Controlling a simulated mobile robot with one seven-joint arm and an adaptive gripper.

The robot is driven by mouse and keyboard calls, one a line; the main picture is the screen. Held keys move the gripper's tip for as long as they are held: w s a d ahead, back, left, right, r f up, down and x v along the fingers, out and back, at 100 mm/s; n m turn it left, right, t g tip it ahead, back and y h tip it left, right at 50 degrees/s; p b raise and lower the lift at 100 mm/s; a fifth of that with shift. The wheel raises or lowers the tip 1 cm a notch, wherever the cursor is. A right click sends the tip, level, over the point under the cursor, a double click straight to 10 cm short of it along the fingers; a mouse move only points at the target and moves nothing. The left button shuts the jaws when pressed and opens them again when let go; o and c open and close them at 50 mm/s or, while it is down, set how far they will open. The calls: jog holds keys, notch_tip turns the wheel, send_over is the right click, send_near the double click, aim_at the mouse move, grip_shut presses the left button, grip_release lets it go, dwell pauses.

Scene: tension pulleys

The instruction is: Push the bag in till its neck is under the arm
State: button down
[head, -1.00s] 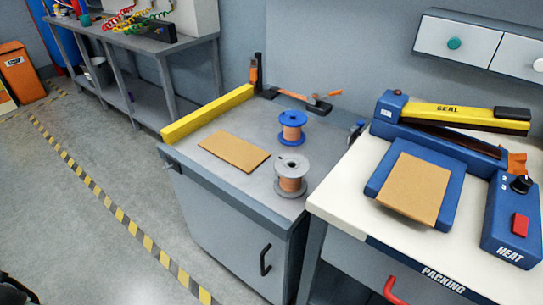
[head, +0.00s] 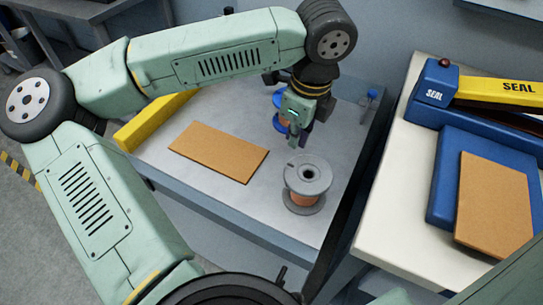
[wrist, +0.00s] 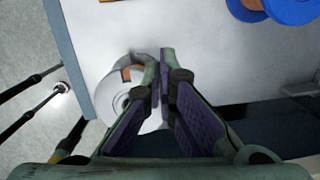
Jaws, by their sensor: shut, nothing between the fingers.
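A flat brown bag (head: 497,205) lies on the blue rest (head: 447,175) of the heat sealer, at the right in the head view. The sealer's yellow arm (head: 500,92), marked SEAL, is behind the bag, with a gap between the bag's far edge and the arm. My gripper (head: 295,142) is over the grey bench to the left, well away from the bag. Its fingers are together and empty in the wrist view (wrist: 161,62). The bag and sealer do not show in the wrist view.
A grey spool (head: 306,184) stands near my gripper, and a blue spool (head: 279,115) stands partly behind it. A brown sheet (head: 219,150) and a yellow bar (head: 150,122) are on the grey bench. The white packing table (head: 400,220) has bare room left of the sealer.

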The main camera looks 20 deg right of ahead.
aim_at(240, 154)
jog(key=shift+n+t+y, duration=0.3)
jog(key=shift+n+y, duration=0.3)
jog(key=shift+y, duration=0.1)
jog(key=x, duration=0.3)
jog(key=w+a+p+x, duration=0.1)
jog(key=x, duration=0.3)
jog(key=p+x, duration=0.1)
jog(key=x, duration=0.3)
jog(key=shift+w+a+r, duration=0.15)
jog(key=shift+w+a, duration=0.05)
jog(key=shift+a, duration=0.15)
jog(key=shift+w+a+f+b, duration=0.25)
jog(key=shift+w+b, duration=0.1)
jog(key=shift+b, duration=0.35)
jog(key=w+a+b, duration=0.2)
jog(key=b, duration=0.1)
jog(key=w+a+b, duration=0.2)
jog(key=w+b, duration=0.1)
jog(key=shift+b, duration=0.3)
jog(key=shift+w+a+r+b, duration=0.25)
jog(key=shift+w+a+b, duration=0.05)
jog(key=shift+w+a, duration=0.15)
jog(key=shift+d+r, duration=0.1)
